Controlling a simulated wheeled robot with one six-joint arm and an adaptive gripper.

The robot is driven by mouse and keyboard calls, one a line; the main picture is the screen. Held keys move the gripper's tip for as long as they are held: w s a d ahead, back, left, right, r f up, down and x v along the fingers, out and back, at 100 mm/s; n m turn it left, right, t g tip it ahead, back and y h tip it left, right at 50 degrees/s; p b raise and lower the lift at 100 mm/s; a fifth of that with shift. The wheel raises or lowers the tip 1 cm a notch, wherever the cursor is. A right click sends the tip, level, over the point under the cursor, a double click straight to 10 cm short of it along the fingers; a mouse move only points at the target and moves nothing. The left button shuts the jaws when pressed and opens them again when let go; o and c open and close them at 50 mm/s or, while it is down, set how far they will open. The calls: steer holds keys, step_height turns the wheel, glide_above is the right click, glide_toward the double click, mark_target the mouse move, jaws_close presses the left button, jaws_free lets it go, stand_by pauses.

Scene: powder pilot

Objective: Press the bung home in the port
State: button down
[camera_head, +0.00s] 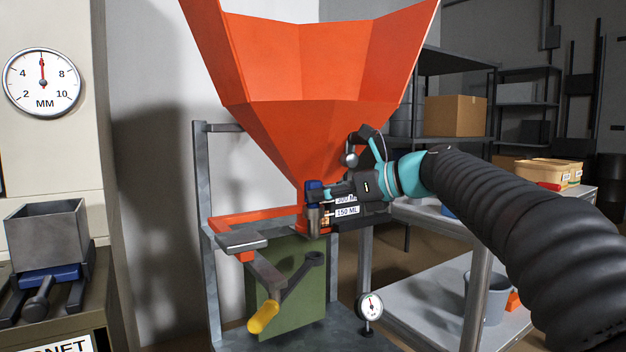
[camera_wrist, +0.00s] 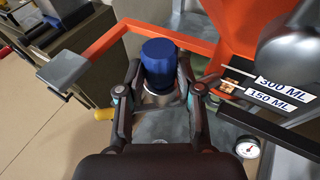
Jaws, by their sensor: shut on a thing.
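A blue-topped bung with a grey metal lower part is between my fingers, in the wrist view (camera_wrist: 159,62) and the head view (camera_head: 314,187). My gripper (camera_head: 322,192) is shut on it, with one finger on each side in the wrist view (camera_wrist: 160,78). It is held upright in front of the orange hopper's (camera_head: 305,135) narrow lower end. A small copper-coloured part (camera_wrist: 230,86) shows right of it, beside the labels 300 ML and 150 ML. I cannot make out the port's mouth, nor whether the bung touches it.
A grey plate (camera_head: 241,241) on the orange frame and a crank with a yellow handle (camera_head: 263,317) stand left of my gripper. A small dial gauge (camera_head: 370,306) is below. A bench with a grey box (camera_head: 48,228) is far left. A side table with a bucket (camera_head: 487,298) is right.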

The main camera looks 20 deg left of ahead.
steer(key=shift+f, duration=0.55)
steer(key=c, duration=0.7)
jaws_free()
steer(key=shift+d+r, duration=0.1)
steer(key=shift+p+v, duration=0.9)
steer(key=shift+v, duration=2.55)
